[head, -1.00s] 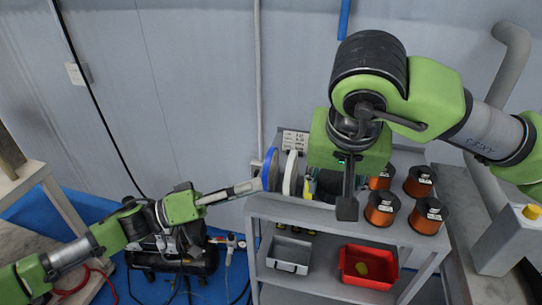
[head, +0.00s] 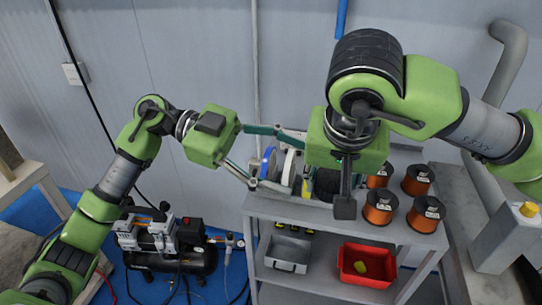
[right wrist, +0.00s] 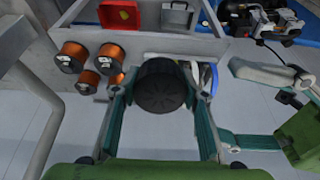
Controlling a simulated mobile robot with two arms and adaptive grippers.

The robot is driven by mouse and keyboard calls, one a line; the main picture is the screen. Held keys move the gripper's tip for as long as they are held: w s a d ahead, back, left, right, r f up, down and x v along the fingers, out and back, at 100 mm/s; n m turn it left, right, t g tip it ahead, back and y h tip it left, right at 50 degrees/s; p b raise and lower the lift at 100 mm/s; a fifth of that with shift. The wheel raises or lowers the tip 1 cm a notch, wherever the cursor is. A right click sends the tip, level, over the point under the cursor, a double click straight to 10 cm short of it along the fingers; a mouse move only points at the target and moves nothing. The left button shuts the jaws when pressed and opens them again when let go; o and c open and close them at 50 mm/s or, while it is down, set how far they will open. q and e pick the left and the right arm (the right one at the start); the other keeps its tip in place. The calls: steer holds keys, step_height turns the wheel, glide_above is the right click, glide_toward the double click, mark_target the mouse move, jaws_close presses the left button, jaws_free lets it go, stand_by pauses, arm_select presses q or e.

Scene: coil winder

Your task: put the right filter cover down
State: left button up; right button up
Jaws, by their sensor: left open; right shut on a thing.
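The right filter cover, a black ribbed round piece (right wrist: 160,86), is between the fingers of my right gripper (right wrist: 160,100) in the right wrist view. In the head view, the dark cover (head: 326,186) is partly hidden behind my right gripper (head: 340,196), which is shut on it above the shelf top. I cannot tell whether the cover touches the shelf. My left gripper (head: 277,160) is open, its two long fingers spread on either side of an upright blue disc (head: 268,163) at the shelf's left end. Contact with the disc is unclear.
The grey shelf (head: 315,215) holds several copper wire spools (head: 379,207) on its right and a white disc (head: 289,167) beside the blue one. A red bin (head: 367,285) and a grey bin (head: 289,254) sit below. A compressor (head: 165,245) stands left.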

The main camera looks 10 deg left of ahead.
mark_target(324, 177)
arm_select(q)
steer(key=x, duration=0.9)
steer(key=shift+d, duration=0.1)
steer(key=shift+c, duration=0.3)
steer(key=c, duration=1.1)
steer(key=shift+c, duration=0.6)
arm_select(e)
steer(key=o, duration=1.2)
steer(key=shift+o, duration=0.2)
